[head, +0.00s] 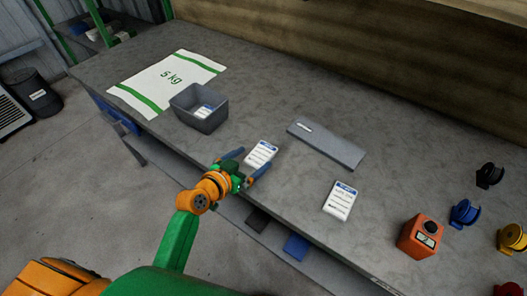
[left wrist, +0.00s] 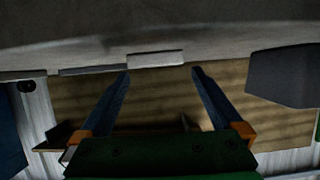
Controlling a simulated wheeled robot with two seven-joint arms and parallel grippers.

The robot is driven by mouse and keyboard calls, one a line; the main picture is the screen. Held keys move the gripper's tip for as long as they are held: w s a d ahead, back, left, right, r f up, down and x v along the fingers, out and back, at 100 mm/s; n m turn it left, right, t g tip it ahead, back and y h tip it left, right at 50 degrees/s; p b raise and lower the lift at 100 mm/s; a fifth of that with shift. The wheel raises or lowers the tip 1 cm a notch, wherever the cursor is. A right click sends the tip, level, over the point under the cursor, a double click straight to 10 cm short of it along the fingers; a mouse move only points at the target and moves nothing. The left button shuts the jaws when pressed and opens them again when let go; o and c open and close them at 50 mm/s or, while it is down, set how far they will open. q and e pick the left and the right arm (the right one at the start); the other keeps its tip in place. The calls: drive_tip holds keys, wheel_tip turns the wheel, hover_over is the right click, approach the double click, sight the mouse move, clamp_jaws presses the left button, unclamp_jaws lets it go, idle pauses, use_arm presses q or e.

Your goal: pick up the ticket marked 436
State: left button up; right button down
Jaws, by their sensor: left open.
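My left gripper (head: 247,166) is open at the table's front edge, its blue fingers on either side of the near end of a white ticket with a blue header (head: 262,153). The left wrist view shows the open fingers (left wrist: 160,72) with a pale ticket edge (left wrist: 155,58) just past and between the tips; they do not appear closed on it. A second ticket (head: 340,202) lies to the right on the table. A third (head: 203,111) is inside the grey bin. The numbers are too small to read, so I cannot tell which is 436. My right gripper is out of view.
The grey bin (head: 187,121) stands left of the gripper, also seen in the left wrist view (left wrist: 283,75). A flat grey bar (head: 326,147) lies behind the tickets. An orange device (head: 420,238) and coloured spools (head: 464,213) stand right.

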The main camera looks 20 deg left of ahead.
sight(263, 152)
use_arm(q)
drive_tip(key=x, duration=0.4)
drive_tip(key=shift+w+d, duration=0.2)
drive_tip(key=shift+s, duration=0.15)
drive_tip(key=c, duration=1.3)
